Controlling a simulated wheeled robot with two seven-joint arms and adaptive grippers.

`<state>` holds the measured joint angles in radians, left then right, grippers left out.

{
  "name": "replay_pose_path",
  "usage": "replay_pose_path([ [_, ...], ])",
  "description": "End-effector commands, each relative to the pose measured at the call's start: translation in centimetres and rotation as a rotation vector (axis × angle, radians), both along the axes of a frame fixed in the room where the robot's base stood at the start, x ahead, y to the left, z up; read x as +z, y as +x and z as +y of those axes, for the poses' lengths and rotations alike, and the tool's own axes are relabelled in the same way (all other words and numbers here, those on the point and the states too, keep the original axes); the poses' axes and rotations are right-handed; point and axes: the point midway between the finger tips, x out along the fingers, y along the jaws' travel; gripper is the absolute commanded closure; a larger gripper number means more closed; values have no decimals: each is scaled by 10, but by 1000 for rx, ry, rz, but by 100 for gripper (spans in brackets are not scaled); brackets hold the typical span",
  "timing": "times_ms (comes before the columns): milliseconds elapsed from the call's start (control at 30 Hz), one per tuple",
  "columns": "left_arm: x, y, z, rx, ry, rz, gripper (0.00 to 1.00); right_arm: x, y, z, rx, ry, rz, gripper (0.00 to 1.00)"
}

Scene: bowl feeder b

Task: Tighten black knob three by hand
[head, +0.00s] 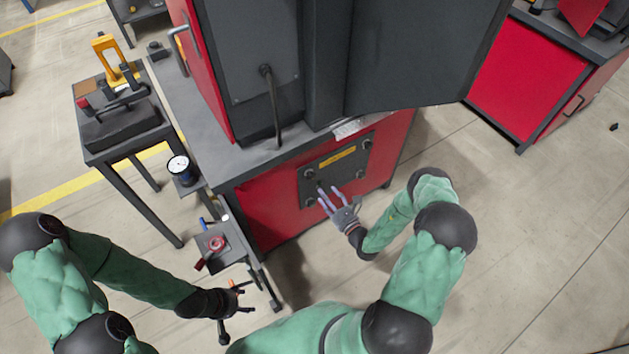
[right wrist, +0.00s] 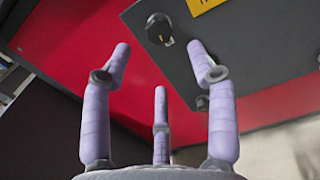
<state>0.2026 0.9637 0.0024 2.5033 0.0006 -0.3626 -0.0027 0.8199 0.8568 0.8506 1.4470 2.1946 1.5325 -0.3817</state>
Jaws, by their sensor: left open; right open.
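A dark grey panel (head: 337,163) with a yellow label sits on the red front of the machine. Black knobs show near its corners, one at the upper left (head: 309,174), one at the upper right (head: 367,144) and one at the lower left (head: 309,202). I cannot tell which is number three. My right gripper (head: 328,197) is open and empty, its purple fingers at the panel's lower edge. In the right wrist view, one knob (right wrist: 159,28) lies beyond the fingers and another (right wrist: 203,103) partly behind the right finger. My left gripper (head: 236,296) is open, low at centre-left.
A grey cabinet (head: 250,55) with a hanging dark handle stands on the machine's top. A small side tray (head: 218,243) with a red part and a dial gauge (head: 179,166) are left of the machine. Floor (head: 540,230) to the right is clear.

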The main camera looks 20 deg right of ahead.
Motion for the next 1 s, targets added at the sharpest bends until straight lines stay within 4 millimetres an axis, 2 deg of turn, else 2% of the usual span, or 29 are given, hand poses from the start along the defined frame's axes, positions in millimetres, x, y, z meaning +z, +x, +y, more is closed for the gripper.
replay_pose_path([
  [200,-16,0,0,0,0,0,41,-2,40,8,6,0,-2,41],
  [400,-25,0,0,0,0,0,41,-2,69,11,4,1,-1,41],
  [600,-28,0,0,0,0,0,41,-1,82,13,3,1,0,41],
  [900,-28,0,0,0,0,0,41,0,84,13,3,2,1,41],
  [933,-28,0,0,0,0,0,41,0,84,13,3,2,1,47],
  [1000,-28,0,0,0,0,0,41,0,84,13,3,2,1,67],
])
